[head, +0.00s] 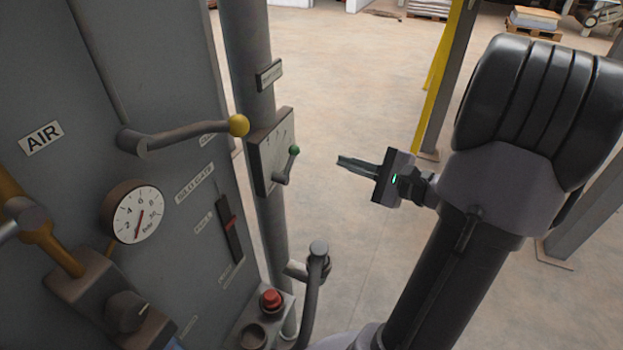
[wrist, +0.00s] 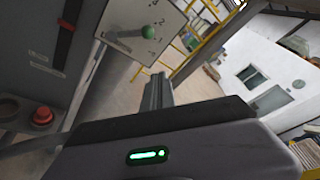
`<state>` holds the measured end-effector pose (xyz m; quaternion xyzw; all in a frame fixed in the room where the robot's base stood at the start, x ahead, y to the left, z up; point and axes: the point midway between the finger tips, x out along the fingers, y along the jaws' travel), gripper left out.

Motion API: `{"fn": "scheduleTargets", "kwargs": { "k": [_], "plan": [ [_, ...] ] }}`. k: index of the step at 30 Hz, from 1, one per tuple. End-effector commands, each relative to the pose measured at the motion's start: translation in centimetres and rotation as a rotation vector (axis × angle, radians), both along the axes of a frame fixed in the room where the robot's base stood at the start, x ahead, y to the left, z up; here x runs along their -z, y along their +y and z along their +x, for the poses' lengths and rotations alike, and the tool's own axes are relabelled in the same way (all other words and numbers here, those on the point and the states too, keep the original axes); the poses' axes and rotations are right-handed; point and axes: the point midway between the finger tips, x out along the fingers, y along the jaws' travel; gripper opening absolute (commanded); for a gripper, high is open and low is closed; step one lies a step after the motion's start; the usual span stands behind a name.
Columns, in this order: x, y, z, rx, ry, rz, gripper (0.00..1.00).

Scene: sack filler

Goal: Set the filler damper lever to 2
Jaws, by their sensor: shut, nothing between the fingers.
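The damper plate (head: 262,158) is a pale panel with scale marks, fixed to a vertical pipe; it also shows in the wrist view (wrist: 120,15). Its small lever with a green knob (head: 294,150) points up and slightly right from its pivot in the head view. In the wrist view the green knob (wrist: 148,31) sits near the top, with a 2 visible close by. The other scale figures are too small to read. My gripper (head: 342,162) is shut and empty, to the right of the lever and apart from it, with its fingers pointing left.
A larger lever with a yellow knob (head: 238,125) juts from the grey cabinet toward the plate. A pressure gauge (head: 138,213), a red button (head: 271,299) and a dark upright handle (head: 317,262) stand nearby. A yellow post (head: 436,80) is behind. Free room lies between gripper and plate.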

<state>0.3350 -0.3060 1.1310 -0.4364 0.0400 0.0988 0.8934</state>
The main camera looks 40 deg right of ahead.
Motion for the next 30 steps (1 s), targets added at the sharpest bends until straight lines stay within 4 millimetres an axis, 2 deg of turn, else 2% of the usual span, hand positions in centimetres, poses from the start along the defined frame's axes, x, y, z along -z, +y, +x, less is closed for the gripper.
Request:
{"fn": "scheduleTargets", "kwargs": {
  "k": [1, 3, 7, 19, 24, 30],
  "plan": [
    [0.6, 0.0, 0.0, -0.012, -0.013, -0.067, 0.0],
    [0.4, 0.1, 0.2, -0.023, -0.024, -0.12, 0.0],
    [0.4, 0.4, 1.7, -0.029, -0.027, -0.13, 0.0],
    [1.8, 1.7, 10.1, -0.028, -0.025, -0.126, 0.0],
    [0.0, 3.7, 8.8, -0.023, -0.026, -0.129, 0.0],
    [-0.5, 4.5, 8.3, -0.023, -0.024, -0.126, 0.0]
  ]
}}
